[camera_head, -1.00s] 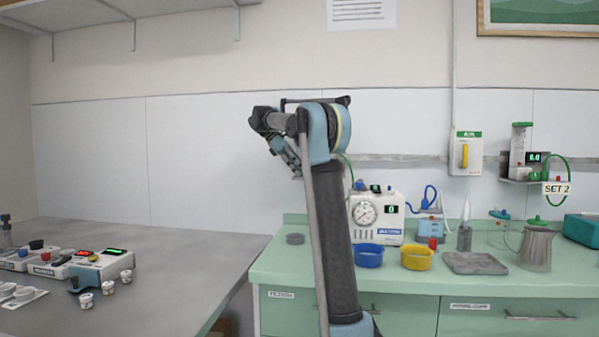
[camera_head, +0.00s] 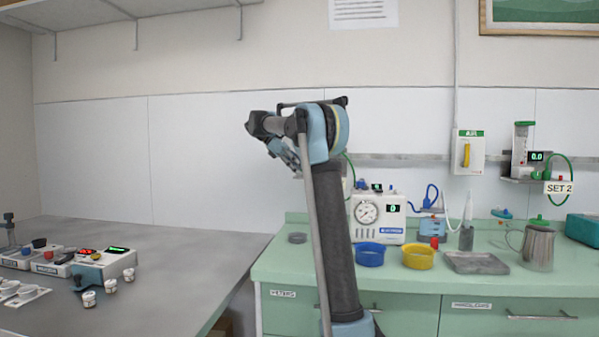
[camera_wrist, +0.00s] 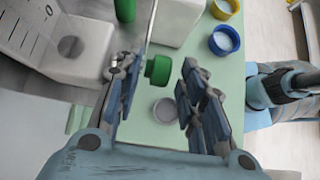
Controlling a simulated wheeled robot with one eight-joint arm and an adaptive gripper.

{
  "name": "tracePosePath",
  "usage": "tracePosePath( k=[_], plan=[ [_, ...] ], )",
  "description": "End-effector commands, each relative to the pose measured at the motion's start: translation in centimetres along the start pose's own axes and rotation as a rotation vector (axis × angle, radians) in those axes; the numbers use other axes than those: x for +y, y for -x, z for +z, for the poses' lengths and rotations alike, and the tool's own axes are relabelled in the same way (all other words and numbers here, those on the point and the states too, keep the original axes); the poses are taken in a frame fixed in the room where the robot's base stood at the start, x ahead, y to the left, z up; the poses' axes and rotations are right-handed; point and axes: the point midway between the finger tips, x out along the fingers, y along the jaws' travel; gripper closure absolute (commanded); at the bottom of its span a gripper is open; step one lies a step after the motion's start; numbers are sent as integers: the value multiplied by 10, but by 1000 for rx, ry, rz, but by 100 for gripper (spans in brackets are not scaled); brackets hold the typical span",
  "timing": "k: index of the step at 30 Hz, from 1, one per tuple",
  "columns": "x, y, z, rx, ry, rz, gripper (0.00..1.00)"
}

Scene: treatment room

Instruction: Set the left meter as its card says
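A meter with a scale tube (camera_wrist: 35,28) and a pale body (camera_wrist: 82,52) fills the upper left of the wrist view. Its green knob (camera_wrist: 158,69) lies between the fingertips of my gripper (camera_wrist: 160,82), which is open with a gap on both sides of the knob. In the head view my gripper (camera_head: 288,155) is small and dark, and my arm hides this meter. Its card and reading do not show. Another meter (camera_head: 520,150) hangs on the rail at the right, reading 0.0, with a card "SET 2" (camera_head: 558,188).
On the green counter (camera_head: 290,268) stand a white device with a dial (camera_head: 378,218), a blue bowl (camera_head: 370,255), a yellow bowl (camera_head: 418,257), a tray (camera_head: 474,263) and a jug (camera_head: 538,247). A grey table (camera_head: 190,275) with small devices is at the left.

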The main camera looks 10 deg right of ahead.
Motion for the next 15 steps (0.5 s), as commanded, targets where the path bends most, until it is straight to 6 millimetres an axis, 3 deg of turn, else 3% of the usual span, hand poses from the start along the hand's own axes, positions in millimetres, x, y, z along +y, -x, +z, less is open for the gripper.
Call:
tracePosePath(
  k=[8, 15],
  plan=[
    [1, 5, 0, -1, -1, 2, 63],
    [2, 39, 0, -1, 0, 2, 63]
  ],
)
